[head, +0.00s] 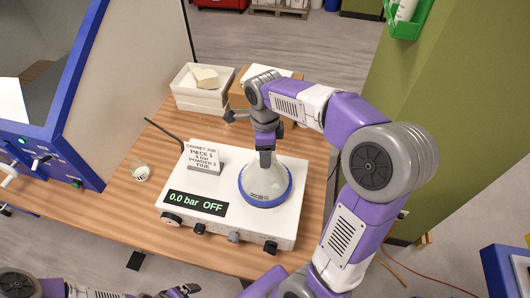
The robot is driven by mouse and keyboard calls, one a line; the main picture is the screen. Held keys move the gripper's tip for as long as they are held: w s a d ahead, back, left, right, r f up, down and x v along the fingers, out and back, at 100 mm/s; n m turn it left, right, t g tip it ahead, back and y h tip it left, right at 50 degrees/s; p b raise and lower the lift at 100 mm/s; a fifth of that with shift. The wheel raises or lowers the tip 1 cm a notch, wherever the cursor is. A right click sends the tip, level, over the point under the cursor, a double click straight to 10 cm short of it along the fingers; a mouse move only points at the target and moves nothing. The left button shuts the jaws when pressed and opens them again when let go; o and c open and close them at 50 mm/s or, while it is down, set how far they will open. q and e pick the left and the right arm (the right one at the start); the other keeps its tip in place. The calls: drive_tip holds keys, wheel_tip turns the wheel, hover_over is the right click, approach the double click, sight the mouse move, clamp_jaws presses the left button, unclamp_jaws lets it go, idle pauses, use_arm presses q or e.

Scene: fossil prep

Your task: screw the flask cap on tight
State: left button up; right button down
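The flask (265,183) is a clear cone with a blue ring around its base. It stands upright on the right part of a white control unit (236,218). My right gripper (265,156) points down right at the flask's top, its dark fingers over the neck. The cap cannot be made out there; the gripper hides the top. Whether the fingers are closed on it cannot be told. My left gripper (183,291) is low at the bottom edge, away from the flask, with its fingers too small to read.
The unit's display (196,203) reads "0.0 bar OFF", with knobs along its front. A job card (201,157) stands on it. A small glass jar (140,171) is on the wooden table left of it. White trays (200,92) with a pale block stand behind. A blue-framed cabinet (85,95) bounds the left.

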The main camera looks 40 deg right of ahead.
drive_tip(key=m, duration=0.3)
drive_tip(key=shift+m, duration=0.4)
drive_tip(key=shift+c, duration=0.5)
unclamp_jaws()
wheel_tip(320, 180, up, 7)
drive_tip(key=p, duration=0.6)
drive_tip(key=shift+r, duration=0.1)
